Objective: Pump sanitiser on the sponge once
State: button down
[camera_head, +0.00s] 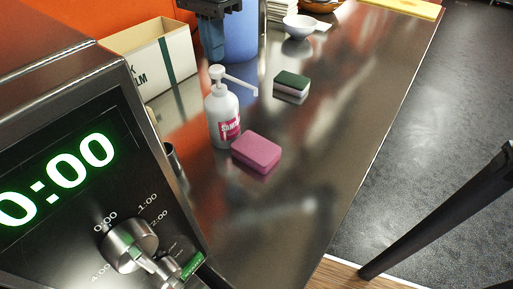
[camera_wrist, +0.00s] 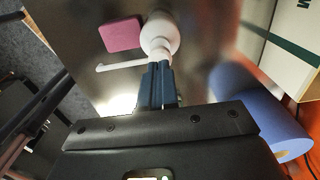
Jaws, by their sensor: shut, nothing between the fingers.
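A white pump bottle of sanitiser (camera_head: 222,116) with a pink label stands upright on the steel counter. Its nozzle points right in the head view; in the wrist view the bottle (camera_wrist: 160,37) is seen from above, nozzle to the left. A pink block (camera_head: 257,151) lies in front of the bottle and also shows in the wrist view (camera_wrist: 122,35). A green-and-white sponge (camera_head: 291,84) lies behind the nozzle tip, apart from it. My gripper (camera_head: 214,58) is shut and empty, its fingertips (camera_wrist: 161,66) close to the pump head; whether they touch is unclear.
A timer box (camera_head: 70,170) fills the left foreground. A cardboard box (camera_head: 152,62) and a blue roll (camera_head: 241,38) stand behind the bottle. A white bowl (camera_head: 299,26) is farther back. The counter's right side is clear.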

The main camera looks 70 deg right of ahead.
jog(key=shift+r, duration=0.1)
dwell(0.4)
jog(key=shift+r+p, duration=0.9)
jog(key=shift+r, duration=2)
